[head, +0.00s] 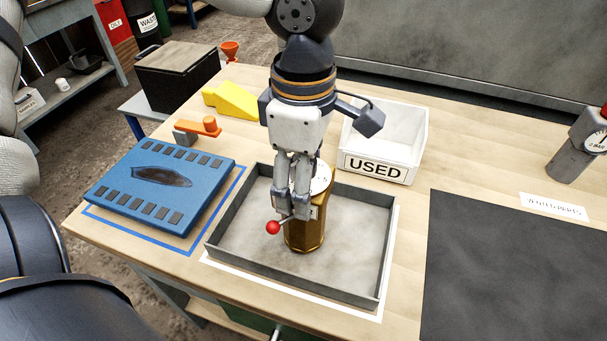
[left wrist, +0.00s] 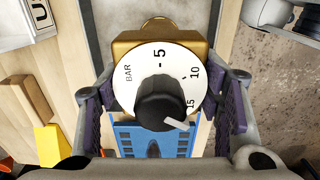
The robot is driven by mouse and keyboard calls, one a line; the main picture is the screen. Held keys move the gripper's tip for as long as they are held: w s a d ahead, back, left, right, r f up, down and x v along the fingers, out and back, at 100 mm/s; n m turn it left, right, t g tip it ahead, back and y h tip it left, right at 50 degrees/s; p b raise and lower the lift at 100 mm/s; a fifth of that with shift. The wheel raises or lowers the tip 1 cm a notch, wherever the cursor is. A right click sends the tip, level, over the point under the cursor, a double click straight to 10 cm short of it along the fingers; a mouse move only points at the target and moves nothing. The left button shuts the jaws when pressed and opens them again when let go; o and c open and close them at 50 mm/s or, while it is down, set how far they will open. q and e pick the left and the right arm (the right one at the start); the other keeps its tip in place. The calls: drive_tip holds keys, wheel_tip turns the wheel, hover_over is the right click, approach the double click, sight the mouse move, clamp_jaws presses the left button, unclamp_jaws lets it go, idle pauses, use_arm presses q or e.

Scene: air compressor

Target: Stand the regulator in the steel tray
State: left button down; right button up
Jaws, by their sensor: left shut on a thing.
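The brass regulator (head: 307,236) has a white dial and stands upright inside the walls of the steel tray (head: 283,284), near its middle. I cannot tell whether its base touches the tray floor. A thin lever with a red ball (head: 273,227) sticks out at its left side. My left gripper (head: 293,208) points down from above and is shut on the regulator. In the left wrist view the regulator's dial (left wrist: 186,65) with a black knob (left wrist: 162,103) sits between the fingers. My right gripper is out of view.
Behind are an orange-handled part (head: 198,127), a yellow wedge (head: 232,101) and a white USED bin (head: 415,155). A black mat (head: 510,270) and a grey gauge unit (head: 577,150) are at right.

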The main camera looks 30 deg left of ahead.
use_arm(q)
drive_tip(key=shift+c, duration=2.4)
unclamp_jaws()
drive_tip(key=shift+f, duration=0.1)
wheel_tip(320, 180, up, 12)
drive_tip(key=shift+r, duration=0.15)
